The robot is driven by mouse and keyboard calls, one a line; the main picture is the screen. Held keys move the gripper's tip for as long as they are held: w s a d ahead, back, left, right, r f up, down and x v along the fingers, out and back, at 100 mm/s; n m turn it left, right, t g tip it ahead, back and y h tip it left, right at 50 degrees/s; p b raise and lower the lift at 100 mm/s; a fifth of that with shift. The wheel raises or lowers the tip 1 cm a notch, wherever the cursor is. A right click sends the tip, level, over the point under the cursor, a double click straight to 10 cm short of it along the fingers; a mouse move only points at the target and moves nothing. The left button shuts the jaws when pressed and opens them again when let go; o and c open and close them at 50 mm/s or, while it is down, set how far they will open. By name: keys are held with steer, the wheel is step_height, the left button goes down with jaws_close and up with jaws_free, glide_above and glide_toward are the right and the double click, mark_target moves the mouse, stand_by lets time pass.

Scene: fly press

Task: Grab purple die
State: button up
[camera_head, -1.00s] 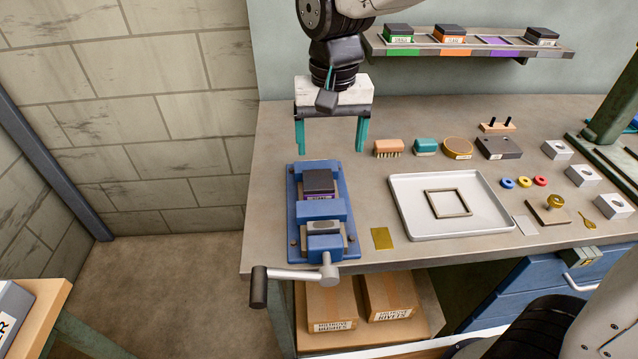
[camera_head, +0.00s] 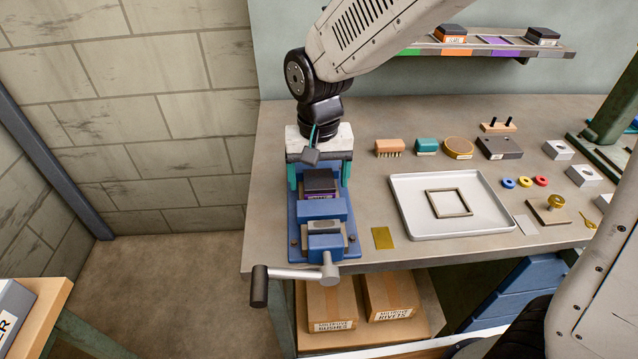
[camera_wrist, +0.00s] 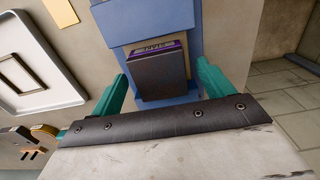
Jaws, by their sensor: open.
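The purple die (camera_head: 319,184) is a dark block with a purple band and a white label. It sits in the blue vise (camera_head: 324,210) at the left of the bench, against the vise's front jaw. In the wrist view the die (camera_wrist: 158,72) lies between the two teal fingers. My gripper (camera_head: 319,184) is open, with one finger on each side of the die and vise. In the wrist view the fingers of my gripper (camera_wrist: 165,80) stand apart from the die's sides. The vise's far end is partly hidden behind my gripper.
The vise handle (camera_head: 295,273) juts out past the bench's front edge. A white tray (camera_head: 404,207) with a square frame lies to the right. A die shelf (camera_head: 475,44) hangs on the wall.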

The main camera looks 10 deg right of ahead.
steer(key=c, duration=1.6)
steer(key=shift+r, duration=0.2)
